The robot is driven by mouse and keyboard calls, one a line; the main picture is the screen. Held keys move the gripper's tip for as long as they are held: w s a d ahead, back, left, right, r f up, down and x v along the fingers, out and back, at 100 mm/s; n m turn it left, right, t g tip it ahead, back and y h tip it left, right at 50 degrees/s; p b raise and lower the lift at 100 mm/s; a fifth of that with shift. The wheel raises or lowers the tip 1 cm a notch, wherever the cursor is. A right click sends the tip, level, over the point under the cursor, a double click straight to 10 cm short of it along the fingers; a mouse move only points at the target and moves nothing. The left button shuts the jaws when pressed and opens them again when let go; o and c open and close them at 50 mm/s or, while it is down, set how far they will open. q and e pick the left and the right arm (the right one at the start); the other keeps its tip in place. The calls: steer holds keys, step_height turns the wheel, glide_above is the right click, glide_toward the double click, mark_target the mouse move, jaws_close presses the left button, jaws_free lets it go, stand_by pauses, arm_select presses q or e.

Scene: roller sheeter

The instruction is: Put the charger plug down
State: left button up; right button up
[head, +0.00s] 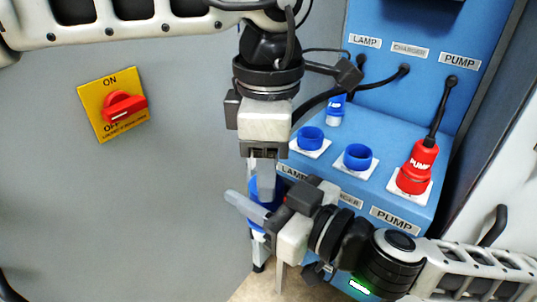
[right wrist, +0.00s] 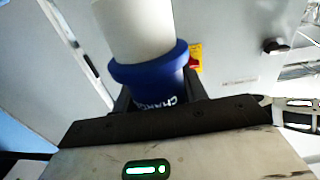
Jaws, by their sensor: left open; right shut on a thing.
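The blue charger plug (head: 254,220) is held in front of the blue console, left of its front edge. My right gripper (head: 258,208) is shut on it; the fingers and the left gripper partly hide it in the head view. In the right wrist view, the plug (right wrist: 150,75) shows its blue collar, part of its lettering and a pale end pointing up. My left gripper (head: 264,178) is open and points down just above and beside the plug. I cannot tell whether its fingers touch the plug.
Two blue sockets (head: 310,138) (head: 357,157) on the console look empty. A red PUMP plug (head: 418,165) sits in the right socket. A blue and white plug (head: 335,108) is behind the left socket. A red switch (head: 122,106) on a yellow plate is on the grey panel.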

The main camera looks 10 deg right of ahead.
arm_select(q)
steer(key=c, duration=0.7)
steer(key=shift+c, duration=0.2)
arm_select(e)
steer(key=o, duration=1.2)
steer(key=shift+o, duration=0.2)
